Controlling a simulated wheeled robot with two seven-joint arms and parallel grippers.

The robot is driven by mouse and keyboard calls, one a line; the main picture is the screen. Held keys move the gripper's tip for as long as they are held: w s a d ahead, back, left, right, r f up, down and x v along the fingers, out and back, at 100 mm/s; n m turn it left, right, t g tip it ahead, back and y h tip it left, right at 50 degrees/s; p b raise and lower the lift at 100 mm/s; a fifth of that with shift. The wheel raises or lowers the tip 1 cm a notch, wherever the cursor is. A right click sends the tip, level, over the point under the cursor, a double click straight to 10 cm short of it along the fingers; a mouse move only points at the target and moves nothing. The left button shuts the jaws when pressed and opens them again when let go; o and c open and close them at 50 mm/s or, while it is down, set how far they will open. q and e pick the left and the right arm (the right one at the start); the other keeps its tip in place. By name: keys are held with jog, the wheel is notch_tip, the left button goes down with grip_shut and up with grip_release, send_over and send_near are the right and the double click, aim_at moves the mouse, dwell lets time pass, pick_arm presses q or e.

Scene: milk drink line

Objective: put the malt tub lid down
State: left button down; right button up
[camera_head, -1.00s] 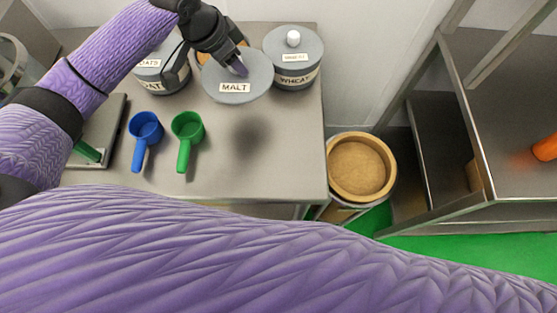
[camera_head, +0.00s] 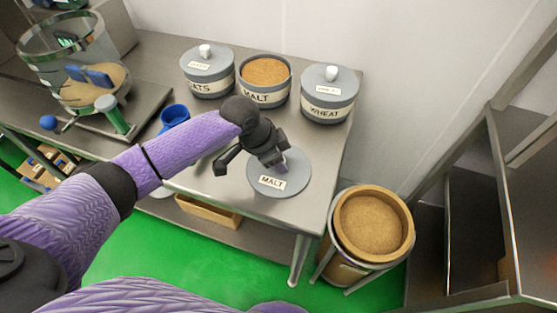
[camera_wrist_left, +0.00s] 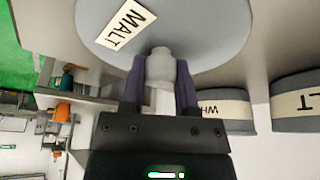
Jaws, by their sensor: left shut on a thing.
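The malt tub lid (camera_head: 297,178) is a grey disc with a white MALT label. It is over the front right part of the steel table, and I cannot tell whether it touches the top. My left gripper (camera_head: 277,160) is shut on its knob; the left wrist view shows the pale knob (camera_wrist_left: 160,66) between the purple fingers, under the lid's face (camera_wrist_left: 205,28). The malt tub (camera_head: 264,95) stands open at the back, full of brown grain. My right gripper is not in view.
The lidded oats tub (camera_head: 207,80) and wheat tub (camera_head: 327,103) flank the malt tub. A blue scoop (camera_head: 174,113) is partly behind my left arm. A glass-bowled machine (camera_head: 75,65) stands far left. A grain-filled bin (camera_head: 373,225) stands right of the table.

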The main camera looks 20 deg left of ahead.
pick_arm(q)
jog(key=shift+c, duration=1.8)
grip_release()
jog(key=shift+r, duration=0.1)
jog(key=p+v, duration=0.4)
jog(key=v, duration=0.8)
